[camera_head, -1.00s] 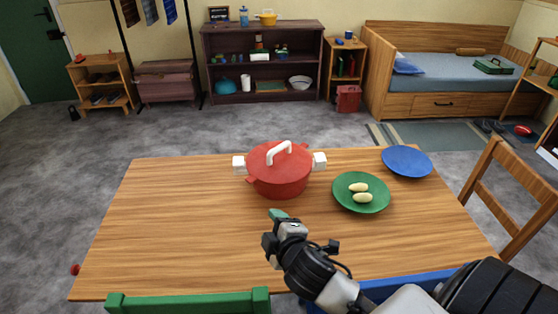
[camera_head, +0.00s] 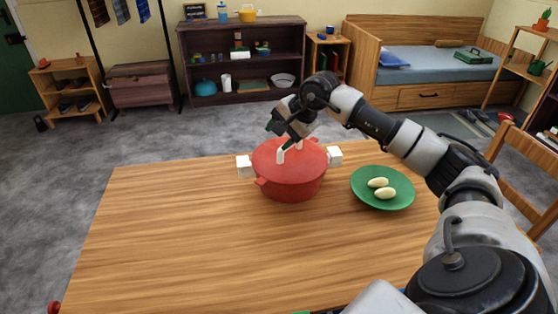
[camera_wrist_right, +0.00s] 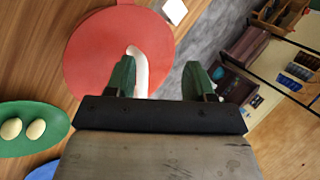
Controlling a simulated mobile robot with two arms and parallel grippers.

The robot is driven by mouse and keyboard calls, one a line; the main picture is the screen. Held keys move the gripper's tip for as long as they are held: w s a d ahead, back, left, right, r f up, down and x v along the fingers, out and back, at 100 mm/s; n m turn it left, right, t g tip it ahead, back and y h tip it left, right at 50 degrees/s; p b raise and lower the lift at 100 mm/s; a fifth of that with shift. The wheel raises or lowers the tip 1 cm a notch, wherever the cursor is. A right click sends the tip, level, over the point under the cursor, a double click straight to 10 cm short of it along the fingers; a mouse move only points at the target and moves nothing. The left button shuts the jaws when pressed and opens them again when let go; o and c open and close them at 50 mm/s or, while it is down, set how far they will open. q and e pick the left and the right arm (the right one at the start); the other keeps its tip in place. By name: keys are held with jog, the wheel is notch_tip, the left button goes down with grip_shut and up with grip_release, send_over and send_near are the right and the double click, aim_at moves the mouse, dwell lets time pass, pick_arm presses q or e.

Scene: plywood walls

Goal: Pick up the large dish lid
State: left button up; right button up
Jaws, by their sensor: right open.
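The red dish lid (camera_head: 275,160) sits on a red pot (camera_head: 290,185) on the wooden table. Its white arched handle (camera_head: 281,156) is partly hidden by my right gripper (camera_head: 283,136), which is above the lid. In the right wrist view the lid (camera_wrist_right: 95,50) is a red disc. The handle (camera_wrist_right: 139,72) shows close beside the left finger, on its inner side. The green fingers of the right gripper (camera_wrist_right: 158,72) are apart, with nothing held. I cannot tell the exact height gap to the handle. My left gripper is not in view.
White blocks (camera_head: 244,167) flank the pot at its side handles. A green plate (camera_head: 362,197) with two pale egg-shaped items (camera_head: 384,193) is to the right of the pot. The table's left part (camera_head: 150,230) is clear. A chair (camera_head: 520,185) stands at the right.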

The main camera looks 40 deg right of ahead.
jog(key=d+r+g+h, duration=0.1)
jog(key=d+h, duration=0.2)
jog(key=d, duration=0.4)
send_near(290, 152)
jog(key=shift+w, duration=0.45)
jog(key=x, duration=0.5)
jog(key=shift+w+a+f+p, duration=0.25)
jog(key=shift+w+f+p, duration=0.05)
jog(key=shift+f, duration=0.05)
grip_shut()
jog(key=shift+r, duration=0.1)
